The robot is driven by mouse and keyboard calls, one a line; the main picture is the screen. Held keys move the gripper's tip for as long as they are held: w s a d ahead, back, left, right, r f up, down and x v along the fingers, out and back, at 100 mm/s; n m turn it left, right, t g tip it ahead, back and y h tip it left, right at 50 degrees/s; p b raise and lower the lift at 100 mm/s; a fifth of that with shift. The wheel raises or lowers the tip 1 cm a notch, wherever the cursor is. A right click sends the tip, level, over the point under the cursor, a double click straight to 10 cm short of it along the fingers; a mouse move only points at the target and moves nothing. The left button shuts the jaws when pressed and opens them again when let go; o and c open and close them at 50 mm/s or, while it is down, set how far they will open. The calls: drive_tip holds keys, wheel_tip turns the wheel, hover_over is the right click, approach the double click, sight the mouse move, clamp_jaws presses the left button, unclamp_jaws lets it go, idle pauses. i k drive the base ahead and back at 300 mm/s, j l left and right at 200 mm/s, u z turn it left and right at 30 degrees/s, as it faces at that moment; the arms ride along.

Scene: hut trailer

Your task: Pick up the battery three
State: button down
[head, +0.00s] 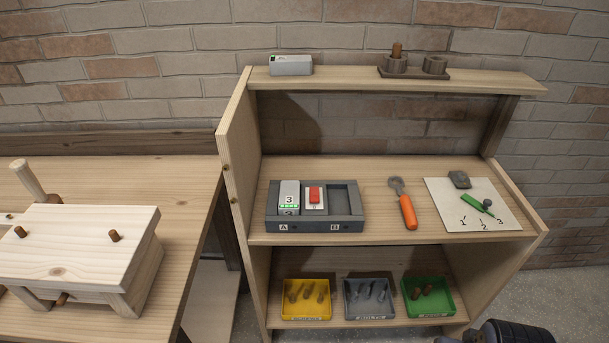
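Battery three is a light grey block (289,197) with a black "3" on its top and a green-marked strip on its front. It sits in the left compartment, above the letter A, of a dark grey tray (315,225) on the shelf unit's middle shelf. Beside it, in the same tray, is a white piece with a red part (315,197). The right compartment, above the letter B, looks empty. My gripper's fingers are not in view. A dark rounded part at the bottom right edge may be my arm, but I cannot tell.
An orange-handled tool (407,208) lies right of the tray, then a white numbered sheet (480,212) with small items. Yellow (307,316), grey (370,315) and green bins (428,312) stand below. A grey block (291,66) is on the top shelf. A wooden workbench (130,180) stands left.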

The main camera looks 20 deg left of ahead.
sight(289, 197)
drive_tip(key=j+z, duration=0.15)
drive_tip(key=j, duration=0.25)
drive_tip(key=k+j+z, duration=0.2)
drive_tip(key=j, duration=0.2)
drive_tip(key=k+j+z, duration=0.15)
drive_tip(key=j, duration=0.2)
drive_tip(key=k+j+z, duration=0.15)
drive_tip(key=j, duration=0.25)
drive_tip(key=i, duration=0.05)
